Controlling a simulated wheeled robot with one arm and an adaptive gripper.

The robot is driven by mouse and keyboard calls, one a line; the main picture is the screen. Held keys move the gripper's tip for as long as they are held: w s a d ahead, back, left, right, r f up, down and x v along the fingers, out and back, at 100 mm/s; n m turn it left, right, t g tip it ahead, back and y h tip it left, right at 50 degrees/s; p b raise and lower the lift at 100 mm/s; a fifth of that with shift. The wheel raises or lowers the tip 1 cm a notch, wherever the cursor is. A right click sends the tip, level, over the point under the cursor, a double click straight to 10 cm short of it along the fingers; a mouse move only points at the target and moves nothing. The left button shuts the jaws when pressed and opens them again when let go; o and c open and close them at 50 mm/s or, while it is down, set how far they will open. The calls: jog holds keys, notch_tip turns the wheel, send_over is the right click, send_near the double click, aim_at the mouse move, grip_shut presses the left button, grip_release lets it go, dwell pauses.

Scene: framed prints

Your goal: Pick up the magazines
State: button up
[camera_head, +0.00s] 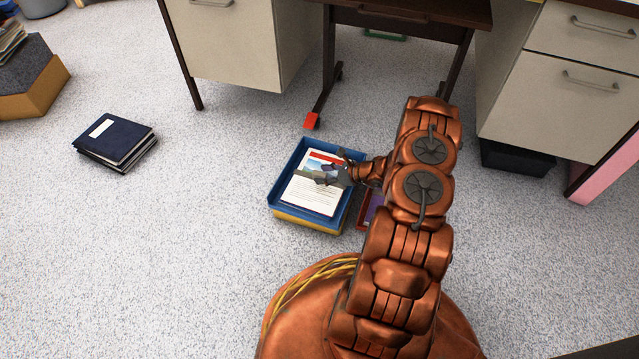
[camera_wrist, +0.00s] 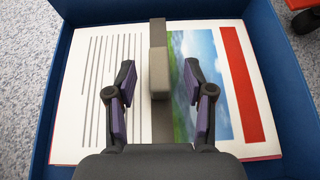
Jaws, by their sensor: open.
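The magazines (camera_head: 309,194) lie flat in a blue tray (camera_head: 274,196) on the floor. The top one has a white page with text lines, a landscape picture and a red band; it also shows in the wrist view (camera_wrist: 82,98). My gripper (camera_head: 335,172) is over the tray, above the top magazine. In the wrist view its two fingers (camera_wrist: 160,90) are apart with nothing clearly held between them. A grey bar-like piece runs between the fingers over the page. I cannot tell how many magazines lie under the top one.
A purple and red item (camera_head: 371,208) lies right of the tray, partly hidden by my arm. A stack of dark books (camera_head: 116,140) is on the floor at left. A desk with drawers (camera_head: 225,45) stands behind. Floor left of the tray is clear.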

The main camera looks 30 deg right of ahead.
grip_shut()
dwell(0.4)
dwell(0.4)
